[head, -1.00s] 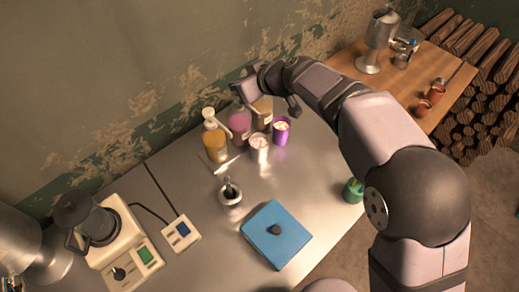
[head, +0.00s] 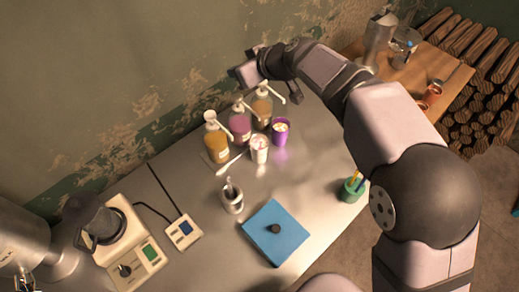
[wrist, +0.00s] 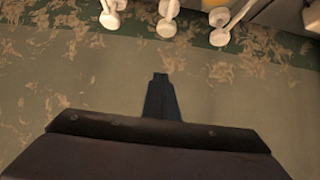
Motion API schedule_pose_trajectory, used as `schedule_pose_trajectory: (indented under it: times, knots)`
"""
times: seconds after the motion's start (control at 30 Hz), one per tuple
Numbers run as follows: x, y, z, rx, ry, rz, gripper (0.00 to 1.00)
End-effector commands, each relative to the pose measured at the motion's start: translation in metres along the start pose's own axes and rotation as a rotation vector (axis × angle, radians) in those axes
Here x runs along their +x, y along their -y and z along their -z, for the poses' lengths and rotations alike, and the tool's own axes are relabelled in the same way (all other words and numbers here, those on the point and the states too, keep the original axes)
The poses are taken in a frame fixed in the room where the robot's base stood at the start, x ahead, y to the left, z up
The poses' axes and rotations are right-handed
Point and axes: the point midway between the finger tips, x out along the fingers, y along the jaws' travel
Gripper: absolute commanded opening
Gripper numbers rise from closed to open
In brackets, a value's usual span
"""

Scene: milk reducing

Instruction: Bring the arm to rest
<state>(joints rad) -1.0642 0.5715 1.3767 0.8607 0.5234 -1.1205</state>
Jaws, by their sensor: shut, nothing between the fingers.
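My gripper (head: 244,76) is raised at the wall end of my arm, above and behind the pump bottles. In the wrist view my gripper's dark fingers (wrist: 161,98) are together with nothing between them, against the green, peeling wall (wrist: 230,90). The wrist view also shows white pump heads (wrist: 166,18) at its top edge. My arm stretches from the lower right of the head view up and across to the wall.
Pump bottles with amber (head: 216,142) and pink (head: 240,124) contents stand near the wall. A white cup (head: 260,150), a purple cup (head: 280,132), a metal pot (head: 232,201), a blue box (head: 275,236) and a green cup (head: 352,189) share the metal table (head: 310,195).

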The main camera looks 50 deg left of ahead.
Motion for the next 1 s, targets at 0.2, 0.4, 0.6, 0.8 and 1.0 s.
schedule_pose_trajectory:
  times: [0.2, 0.4, 0.6, 0.8, 1.0]
  knots:
    - [0.0, 0.0, 0.0, 0.0, 0.0, 0.0, 0.0]
    - [-0.006, -0.009, -0.008, 0.017, 0.013, -0.012, 0.0]
    - [-0.041, -0.054, -0.056, 0.135, 0.092, -0.08, 0.0]
    - [-0.111, -0.108, -0.148, 0.361, 0.226, -0.199, 0.0]
    - [-0.196, -0.129, -0.256, 0.63, 0.365, -0.333, 0.0]
